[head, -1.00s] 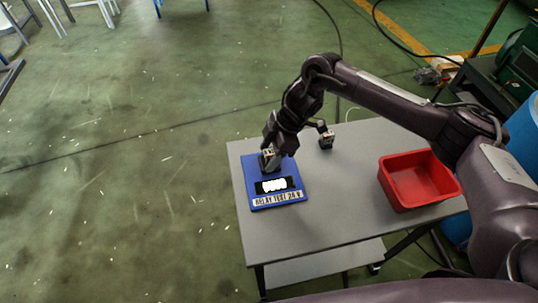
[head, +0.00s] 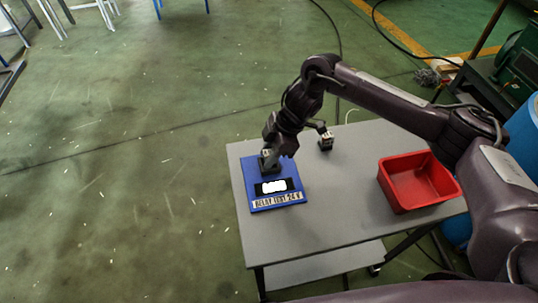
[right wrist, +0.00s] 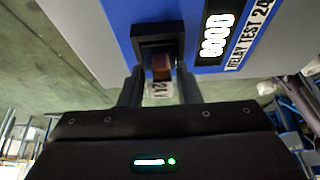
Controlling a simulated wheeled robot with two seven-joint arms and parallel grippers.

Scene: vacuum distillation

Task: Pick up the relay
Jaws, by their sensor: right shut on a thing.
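The relay (right wrist: 160,72) is a small block with a clear, brownish body and a pale "24V" label in the right wrist view. It sits in the black socket of the blue relay test board (head: 259,190), and its lower part is hidden by the socket. My right gripper (head: 270,160) is over the board's far end, pointing down. In the right wrist view its two fingers (right wrist: 160,86) are shut on the relay from both sides. My left gripper is not in view.
The board lies near the left side of a grey table (head: 335,205). A second small dark block (head: 326,141) with a pale face stands to the right of my gripper. A red bin (head: 418,183) stands at the table's right. The table middle is clear.

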